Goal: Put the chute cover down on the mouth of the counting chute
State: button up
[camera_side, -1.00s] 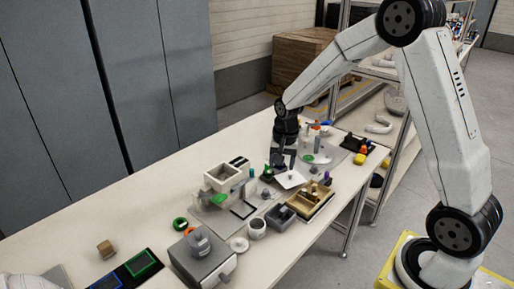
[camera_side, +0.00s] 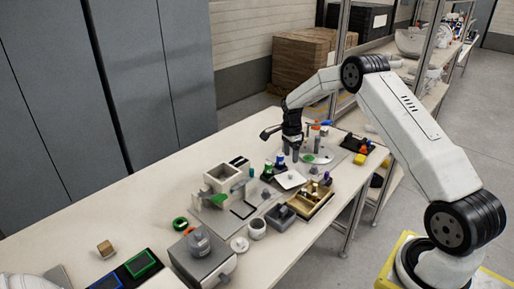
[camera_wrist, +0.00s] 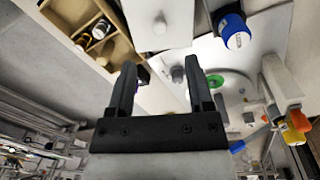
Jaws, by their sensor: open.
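A flat white square plate with a small grey knob (camera_side: 283,182), which looks like the chute cover, lies level beside the wooden tray. In the wrist view the plate (camera_wrist: 140,12) and its knob show at the top, beyond my fingertips. I cannot tell whether a chute mouth is under it. A pale open-topped square box (camera_side: 211,183) stands on a grey base to its left; I cannot tell whether this is the counting chute. My gripper (camera_side: 291,155) is open and empty, above and behind the plate. Its two fingers (camera_wrist: 157,72) are apart with nothing between them.
A wooden compartment tray (camera_side: 318,208) with small parts and a grey box (camera_side: 280,220) stand in front of the plate. A blue-capped post (camera_wrist: 233,30) stands close to the plate. A green ring (camera_wrist: 215,81) and upright tools are near my fingers. The table's left end is clearer.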

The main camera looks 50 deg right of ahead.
aim_at(291, 173)
jog(key=shift+f, duration=0.1)
jog(key=shift+s+f, duration=0.1)
jog(key=shift+f, duration=1.15)
jog(key=shift+s+a+f, duration=0.1)
jog(key=shift+f, duration=1.2)
jog(key=shift+s+f, duration=0.1)
jog(key=shift+f, duration=1.15)
jog(key=shift+c, duration=0.2)
grip_shut()
